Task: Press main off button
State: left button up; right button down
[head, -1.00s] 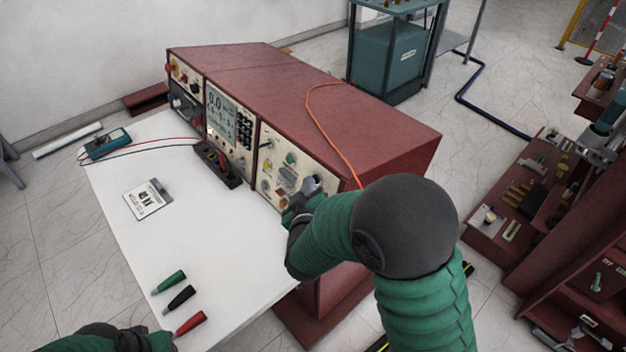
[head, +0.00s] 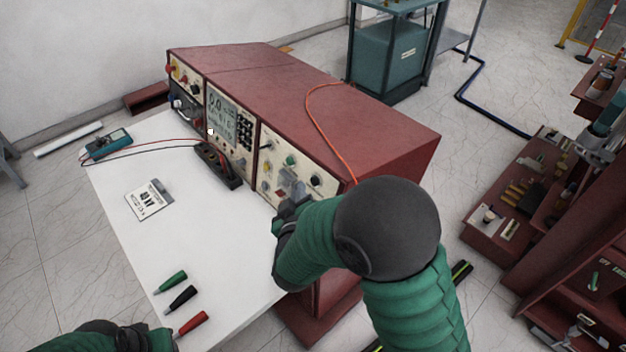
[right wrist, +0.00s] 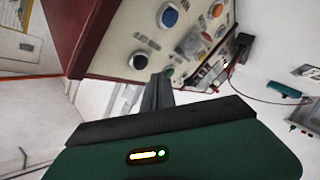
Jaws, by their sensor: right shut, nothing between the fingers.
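The red console's right-hand panel (head: 302,158) carries a green button (head: 291,160), a black knob (head: 315,180) and smaller controls. I cannot read which one is the main off button. My right gripper (head: 298,192) is shut and empty, with its tips close in front of the lower part of this panel and hiding some controls. In the right wrist view the shut fingers (right wrist: 158,90) point at the panel (right wrist: 115,40), their tips beside a green control (right wrist: 170,72). I cannot tell if they touch. A blue-centred knob (right wrist: 169,16) is above them. My left arm shows at the bottom left, its fingers out of view.
A white table (head: 200,250) in front of the console holds a multimeter (head: 108,145), a card (head: 149,200), a dark holder (head: 217,165) and green, black and red handles (head: 180,298). An orange cable (head: 315,105) runs over the console top. A red rack (head: 570,260) stands right.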

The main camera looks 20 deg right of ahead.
jog(key=a, duration=0.1)
jog(key=s+a+p, duration=0.1)
jog(key=a+r, duration=0.1)
jog(key=shift+s+a, duration=0.15)
jog(key=shift+a, duration=0.1)
dwell(1.0)
jog(key=s+d+f+m+g+y+p, duration=0.1)
jog(key=s+d+f+g+y, duration=0.1)
jog(key=s+g, duration=0.3)
jog(key=s+d+f+m+g+y+p, duration=0.2)
jog(key=s+f+g+y, duration=0.1)
jog(key=s, duration=1.1)
jog(key=g+y, duration=0.1)
jog(key=g, duration=0.1)
jog(key=shift+g, duration=0.4)
